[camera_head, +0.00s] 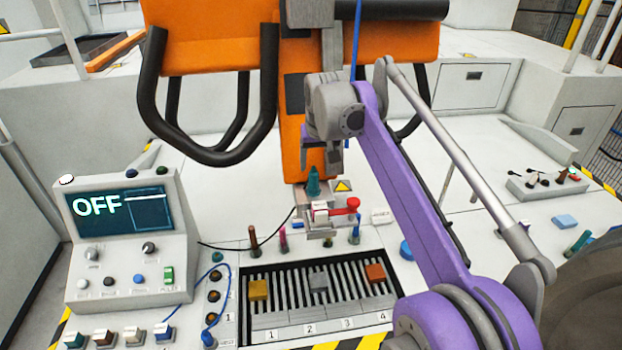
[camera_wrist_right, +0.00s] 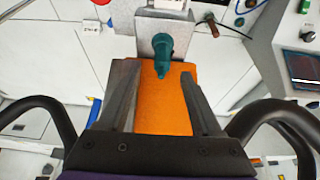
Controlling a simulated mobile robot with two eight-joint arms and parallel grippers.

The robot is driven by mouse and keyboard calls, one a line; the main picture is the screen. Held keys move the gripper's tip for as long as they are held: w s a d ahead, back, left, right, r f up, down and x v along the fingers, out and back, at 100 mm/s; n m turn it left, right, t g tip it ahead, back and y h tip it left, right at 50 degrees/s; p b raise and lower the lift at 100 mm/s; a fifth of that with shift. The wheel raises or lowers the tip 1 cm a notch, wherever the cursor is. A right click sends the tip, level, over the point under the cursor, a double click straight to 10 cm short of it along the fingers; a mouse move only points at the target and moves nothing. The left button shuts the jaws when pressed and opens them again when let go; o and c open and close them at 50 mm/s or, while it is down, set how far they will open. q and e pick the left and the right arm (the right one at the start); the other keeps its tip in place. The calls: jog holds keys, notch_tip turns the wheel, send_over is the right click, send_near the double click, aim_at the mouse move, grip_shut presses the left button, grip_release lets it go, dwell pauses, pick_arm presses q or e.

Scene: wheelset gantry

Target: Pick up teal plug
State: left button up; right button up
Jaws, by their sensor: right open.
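The teal plug (camera_head: 313,182) stands upright on a small grey fixture (camera_head: 319,218) in front of the orange column in the head view. My right gripper (camera_head: 322,158) hangs just above the plug in the head view. Its two grey fingers (camera_wrist_right: 150,75) are apart with nothing between them; the orange surface shows behind. Whether the fingertips touch the plug cannot be told. My left gripper is not in view.
A red-topped valve (camera_head: 352,205) sits close right of the fixture. A slotted tray (camera_head: 318,290) with coloured blocks lies in front. A control panel (camera_head: 125,235) reading OFF stands left. The orange gantry (camera_head: 215,40) with black bars (camera_head: 265,95) rises close behind the gripper.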

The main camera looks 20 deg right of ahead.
aim_at(314, 172)
jog(key=x, duration=0.7)
jog(key=shift+a+f, duration=0.1)
jog(key=shift+a, duration=0.05)
grip_shut()
